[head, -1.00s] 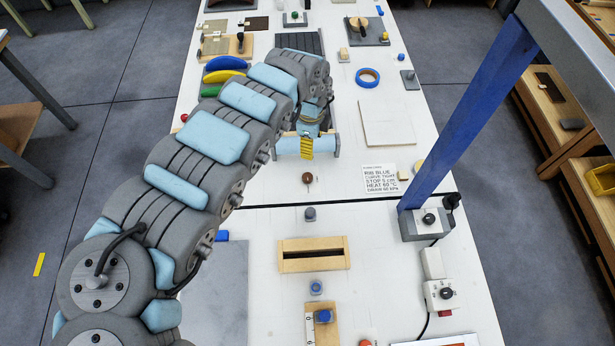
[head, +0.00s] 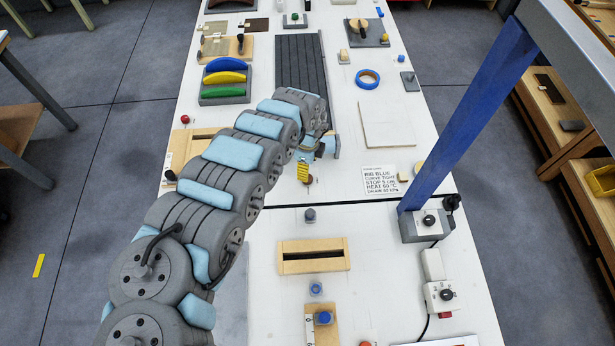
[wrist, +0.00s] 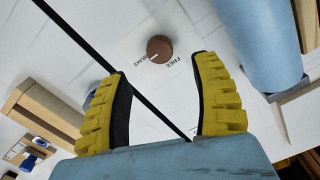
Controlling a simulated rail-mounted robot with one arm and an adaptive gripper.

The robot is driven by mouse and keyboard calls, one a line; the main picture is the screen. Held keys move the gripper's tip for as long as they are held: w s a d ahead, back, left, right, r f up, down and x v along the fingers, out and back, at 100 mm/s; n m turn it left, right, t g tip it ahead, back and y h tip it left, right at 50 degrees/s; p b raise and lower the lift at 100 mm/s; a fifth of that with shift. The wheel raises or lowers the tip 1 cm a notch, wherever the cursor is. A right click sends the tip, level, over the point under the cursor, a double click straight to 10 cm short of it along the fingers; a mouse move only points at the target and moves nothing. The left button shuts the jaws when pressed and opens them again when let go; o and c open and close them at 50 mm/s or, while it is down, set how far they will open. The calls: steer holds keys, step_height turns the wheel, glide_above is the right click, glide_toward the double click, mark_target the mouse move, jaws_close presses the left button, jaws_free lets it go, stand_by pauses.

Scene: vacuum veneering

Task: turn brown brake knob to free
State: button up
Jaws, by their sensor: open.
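The brown brake knob (wrist: 160,48) is a round knob on the white table top, just beyond my fingertips in the wrist view. The words FREE and BRAKE are printed beside it. A pale mark on its face seems to point toward the BRAKE side. My gripper (wrist: 163,68) has two yellow ribbed fingers spread wide, with nothing between them; the knob is apart from both. In the head view my gripper (head: 303,174) hangs over the knob's spot, and only a little of the knob (head: 309,181) shows beside the yellow finger.
A dark seam (head: 350,202) crosses the table near the knob. A grey knob (head: 309,214) and a slotted wooden block (head: 313,268) stand nearer. A printed card (head: 381,180) lies to the right. A blue post (head: 470,110) rises at the table's right side.

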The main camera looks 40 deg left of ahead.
steer(key=shift+d+f, duration=0.1)
steer(key=shift+f, duration=3.4)
jaws_close()
